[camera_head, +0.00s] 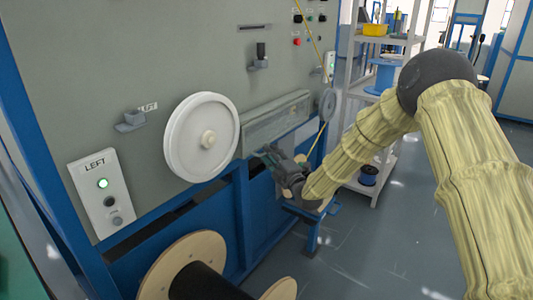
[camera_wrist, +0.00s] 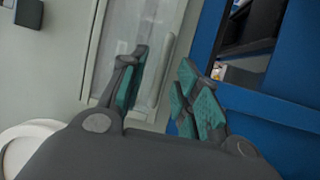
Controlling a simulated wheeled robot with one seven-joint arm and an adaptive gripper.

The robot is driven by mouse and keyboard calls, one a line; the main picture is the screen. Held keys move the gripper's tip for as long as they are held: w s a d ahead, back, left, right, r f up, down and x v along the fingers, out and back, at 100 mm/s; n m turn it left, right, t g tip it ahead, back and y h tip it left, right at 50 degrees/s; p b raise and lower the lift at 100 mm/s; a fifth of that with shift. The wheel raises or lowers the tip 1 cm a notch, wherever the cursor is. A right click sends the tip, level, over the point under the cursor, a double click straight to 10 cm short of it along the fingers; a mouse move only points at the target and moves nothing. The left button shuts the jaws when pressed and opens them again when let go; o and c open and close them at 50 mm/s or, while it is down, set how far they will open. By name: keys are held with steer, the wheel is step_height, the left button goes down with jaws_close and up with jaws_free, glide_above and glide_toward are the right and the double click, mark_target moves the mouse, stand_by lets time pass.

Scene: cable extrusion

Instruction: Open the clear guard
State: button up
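The clear guard (camera_head: 277,120) is a long see-through panel on the grey machine face, right of the white wheel. It looks closed in the head view. In the wrist view the guard (camera_wrist: 122,45) fills the upper middle, with a pale upright bar (camera_wrist: 163,75) along its edge. My gripper (camera_head: 268,153) is at the guard's lower edge. In the wrist view my gripper (camera_wrist: 168,80) has its two teal-padded fingers apart, with the pale bar showing between them. Whether a finger touches the bar or guard cannot be told.
The white wheel (camera_head: 201,137) stands out from the panel left of my gripper. A blue frame (camera_head: 240,210) runs below the guard. A wooden cable reel (camera_head: 190,255) is at the bottom. A yellow cable (camera_head: 313,40) hangs at right, near a shelf (camera_head: 385,95).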

steer(key=shift+x, duration=1.45)
jaws_close()
